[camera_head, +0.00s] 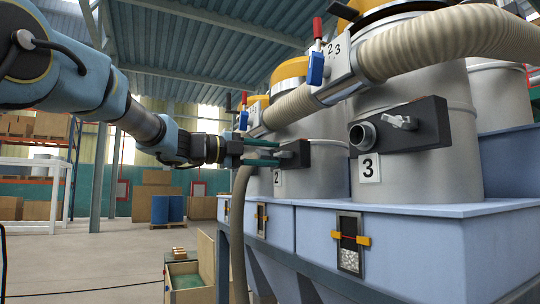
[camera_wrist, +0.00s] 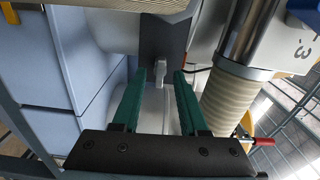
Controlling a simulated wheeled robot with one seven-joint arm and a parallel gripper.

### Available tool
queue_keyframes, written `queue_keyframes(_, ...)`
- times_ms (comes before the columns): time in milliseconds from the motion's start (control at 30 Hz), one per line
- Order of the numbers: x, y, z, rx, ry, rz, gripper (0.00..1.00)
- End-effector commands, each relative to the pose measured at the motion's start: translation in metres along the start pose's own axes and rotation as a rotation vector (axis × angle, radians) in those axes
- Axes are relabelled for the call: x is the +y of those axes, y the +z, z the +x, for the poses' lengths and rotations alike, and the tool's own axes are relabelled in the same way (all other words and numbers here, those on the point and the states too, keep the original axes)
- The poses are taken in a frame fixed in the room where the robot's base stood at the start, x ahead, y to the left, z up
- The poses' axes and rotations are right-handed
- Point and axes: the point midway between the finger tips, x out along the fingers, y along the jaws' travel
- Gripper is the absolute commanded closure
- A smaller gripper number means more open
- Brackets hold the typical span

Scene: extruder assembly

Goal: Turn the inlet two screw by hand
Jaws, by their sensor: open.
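The inlet two screw is a small light-grey wing screw on a dark block (camera_head: 323,155) above the "2" label; the block also shows in the wrist view (camera_wrist: 165,32). In the wrist view the screw (camera_wrist: 160,72) appears between my fingertips, with a gap on each side. My gripper (camera_head: 283,153) has two green fingers pointing at the block from the left. It is open and holds nothing; its fingertips also show in the wrist view (camera_wrist: 160,78). In the head view the fingers partly cover the screw, and I cannot tell whether the tips reach past it.
Inlet three's block (camera_head: 400,127), with its pipe stub and wing screw, is nearer on the right. Ribbed hoses (camera_head: 290,106) run above the blocks. A grey hose (camera_head: 238,220) hangs below my gripper. The blue hopper base (camera_head: 420,225) lies below.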

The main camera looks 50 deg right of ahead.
Motion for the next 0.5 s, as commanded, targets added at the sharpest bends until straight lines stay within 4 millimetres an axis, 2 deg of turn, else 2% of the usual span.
queue_keyframes(500, 0.001, 0.0, -0.049, -0.002, 0.0, 0.001, 0.57)
